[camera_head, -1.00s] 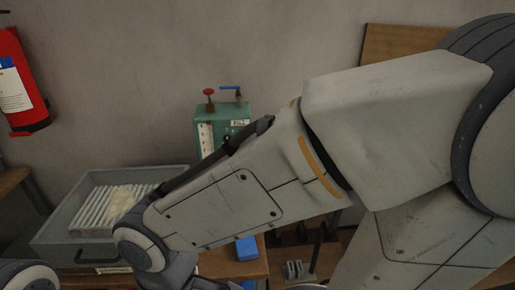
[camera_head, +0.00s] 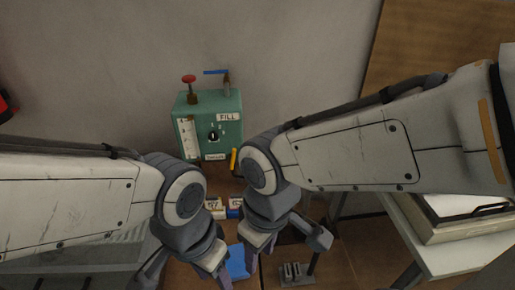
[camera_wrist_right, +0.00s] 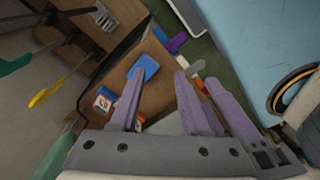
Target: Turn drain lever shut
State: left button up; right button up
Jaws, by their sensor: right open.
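A green box (camera_head: 228,122) with a FILL label and a dial stands against the wall in the head view. A yellow lever (camera_head: 234,161) sits low at its right side, partly covered by my right wrist; I take it as the drain lever. A yellow handle (camera_wrist_right: 48,92) also shows at the left of the right wrist view. My right gripper (camera_head: 262,255) points down in front of the box, apart from the lever. Its fingers (camera_wrist_right: 163,78) are spread and empty in the right wrist view. My left gripper (camera_head: 218,272) is beside it, its fingertips largely hidden.
A red knob (camera_head: 189,80) and a blue lever (camera_head: 216,72) top the green box. A blue pad (camera_head: 238,262) and small labelled boxes (camera_head: 213,205) lie on the brown table before it. A grey stand (camera_head: 292,272) is right of the pad. Both my arms crowd the front.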

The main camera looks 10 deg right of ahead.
jog(key=w+a+r+n+t+h+p, duration=0.1)
jog(key=w+a+r+n, duration=0.15)
jog(key=w, duration=0.55)
jog(key=w+a+r+n+h+p, duration=0.15)
jog(key=w+n, duration=0.25)
jog(key=w, duration=0.4)
jog(key=n+t+h+p, duration=0.2)
jog(key=n+p, duration=0.1)
jog(key=n, duration=0.6)
send_near(233, 155)
jog(key=shift+y, duration=0.25)
jog(key=p+x, duration=0.1)
jog(key=x, duration=0.4)
jog(key=p+x, duration=0.1)
jog(key=x, duration=0.4)
jog(key=shift+w+d+f, duration=0.2)
jog(key=shift+w+d, duration=0.1)
grip_shut()
